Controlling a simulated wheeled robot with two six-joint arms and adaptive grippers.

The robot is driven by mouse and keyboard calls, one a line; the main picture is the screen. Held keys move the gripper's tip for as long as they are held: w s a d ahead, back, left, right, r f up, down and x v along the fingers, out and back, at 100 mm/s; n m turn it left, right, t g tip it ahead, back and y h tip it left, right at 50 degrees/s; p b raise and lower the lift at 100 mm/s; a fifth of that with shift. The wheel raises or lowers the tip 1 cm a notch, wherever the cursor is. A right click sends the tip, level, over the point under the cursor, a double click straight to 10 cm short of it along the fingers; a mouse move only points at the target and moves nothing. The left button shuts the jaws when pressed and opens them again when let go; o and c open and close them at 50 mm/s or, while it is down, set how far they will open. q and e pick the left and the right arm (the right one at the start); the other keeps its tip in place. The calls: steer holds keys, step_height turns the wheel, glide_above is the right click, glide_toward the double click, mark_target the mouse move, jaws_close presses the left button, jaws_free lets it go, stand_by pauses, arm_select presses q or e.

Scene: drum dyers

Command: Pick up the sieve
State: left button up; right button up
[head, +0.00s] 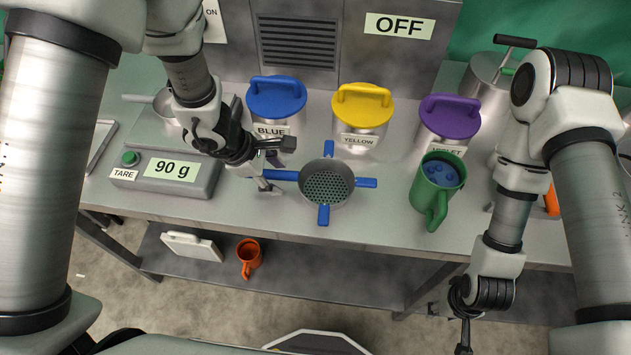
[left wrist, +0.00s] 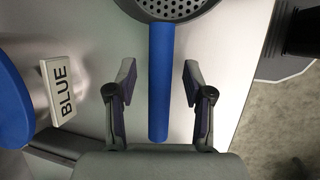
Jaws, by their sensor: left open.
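The sieve (head: 326,185) is a round grey perforated bowl with several blue handles, resting on the steel table near its front edge. My left gripper (head: 274,170) is at the sieve's left handle. In the left wrist view the sieve's bowl (left wrist: 180,8) is at the top, and its blue handle (left wrist: 161,80) runs down between the two open fingers of my left gripper (left wrist: 158,85). A gap shows on both sides of the handle. My right gripper (head: 464,345) hangs in front of the table at the lower right, its fingertips cut off by the frame edge.
Blue (head: 277,100), yellow (head: 362,108) and violet (head: 450,118) lidded canisters stand behind the sieve. A green mug (head: 437,185) with blue contents is to its right. A scale (head: 165,172) reading 90 g is to the left. An orange mug (head: 249,257) is on the lower shelf.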

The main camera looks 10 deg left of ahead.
arm_select(q)
steer(key=shift+w+d+f, duration=0.1)
steer(key=shift+d, duration=0.05)
steer(key=shift+a+f+b, duration=0.1)
steer(key=shift+a+b, duration=0.1)
steer(key=shift+b, duration=0.1)
steer(key=shift+d, duration=0.1)
jaws_close()
